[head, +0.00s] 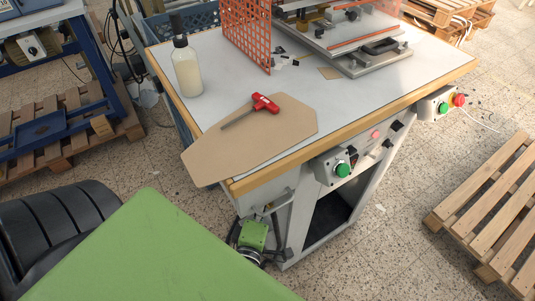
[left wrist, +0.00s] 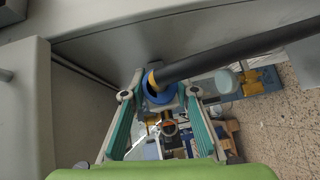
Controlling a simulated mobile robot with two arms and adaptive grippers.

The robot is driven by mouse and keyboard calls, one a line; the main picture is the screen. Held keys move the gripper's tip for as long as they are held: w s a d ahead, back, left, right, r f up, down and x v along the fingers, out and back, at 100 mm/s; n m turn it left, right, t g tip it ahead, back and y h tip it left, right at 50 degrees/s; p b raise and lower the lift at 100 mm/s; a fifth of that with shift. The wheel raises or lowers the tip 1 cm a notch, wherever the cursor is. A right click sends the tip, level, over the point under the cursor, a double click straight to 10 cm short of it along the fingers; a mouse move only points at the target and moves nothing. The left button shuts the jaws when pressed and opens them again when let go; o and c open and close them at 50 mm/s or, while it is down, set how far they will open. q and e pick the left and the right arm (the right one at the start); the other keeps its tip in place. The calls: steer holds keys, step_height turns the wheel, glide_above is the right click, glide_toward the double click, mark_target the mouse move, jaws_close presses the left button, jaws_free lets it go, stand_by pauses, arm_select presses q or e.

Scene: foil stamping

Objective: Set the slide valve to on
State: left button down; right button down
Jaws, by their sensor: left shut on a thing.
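The slide valve (left wrist: 157,91) shows in the left wrist view as a blue ring-shaped part with a yellow piece at its edge, at the end of a dark hose. My left gripper (left wrist: 160,96) has its two teal fingers on either side of it and is shut on it. In the head view my left gripper (head: 260,215) is low beside the front corner of the machine table. The valve is too small and covered to make out there, and I cannot tell whether it is on or off. My right gripper is in neither view.
The white machine table (head: 230,70) carries a bottle (head: 186,68), a brown board (head: 210,152) with a red-handled tool (head: 262,104) on it, and the press (head: 350,50). A control box (head: 342,166) hangs at the front edge. A pallet (head: 495,215) lies right.

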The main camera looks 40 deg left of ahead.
arm_select(q)
steer(key=c, duration=1.8)
jaws_free()
steer(key=shift+a, duration=0.15)
steer(key=shift+o, duration=0.2)
steer(key=shift+w, duration=0.1)
steer(key=v, duration=1.2)
steer(key=shift+f, duration=0.15)
